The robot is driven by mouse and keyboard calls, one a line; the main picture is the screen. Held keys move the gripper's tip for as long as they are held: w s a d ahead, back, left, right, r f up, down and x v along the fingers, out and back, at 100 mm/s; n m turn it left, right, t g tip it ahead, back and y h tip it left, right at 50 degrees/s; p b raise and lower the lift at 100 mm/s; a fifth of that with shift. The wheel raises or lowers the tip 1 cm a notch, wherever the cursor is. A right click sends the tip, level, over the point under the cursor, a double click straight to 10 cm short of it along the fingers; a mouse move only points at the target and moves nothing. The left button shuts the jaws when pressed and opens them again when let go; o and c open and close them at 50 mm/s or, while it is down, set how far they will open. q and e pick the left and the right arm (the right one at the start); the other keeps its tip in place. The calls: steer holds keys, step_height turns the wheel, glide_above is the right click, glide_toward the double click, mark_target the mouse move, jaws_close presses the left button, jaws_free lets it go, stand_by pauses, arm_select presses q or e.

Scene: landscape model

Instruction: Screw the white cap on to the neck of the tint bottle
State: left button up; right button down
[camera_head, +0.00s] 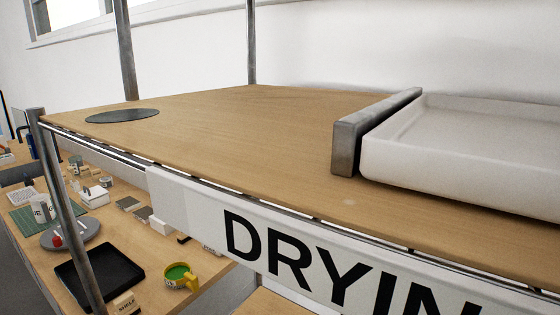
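Neither gripper is in view. I cannot make out a tint bottle or its white cap for certain. A small white container with dark marking (42,208) stands on the bench at the left, but it is too small to tell what it is. Several other small items on that bench are too small to name.
A wooden shelf (230,135) with a "DRYING" sign (300,250) fills the view. It bears a dark disc (122,116), a grey bar (348,148) and a white tray (460,150). A metal post (68,205) stands before the bench, which holds a black tray (100,276) and yellow cup (180,282).

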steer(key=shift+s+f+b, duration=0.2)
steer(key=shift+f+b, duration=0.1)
steer(key=shift+b, duration=0.2)
stand_by(0.9)
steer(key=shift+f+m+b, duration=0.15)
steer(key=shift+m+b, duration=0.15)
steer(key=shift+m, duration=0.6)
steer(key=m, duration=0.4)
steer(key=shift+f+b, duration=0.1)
steer(key=shift+b, duration=0.5)
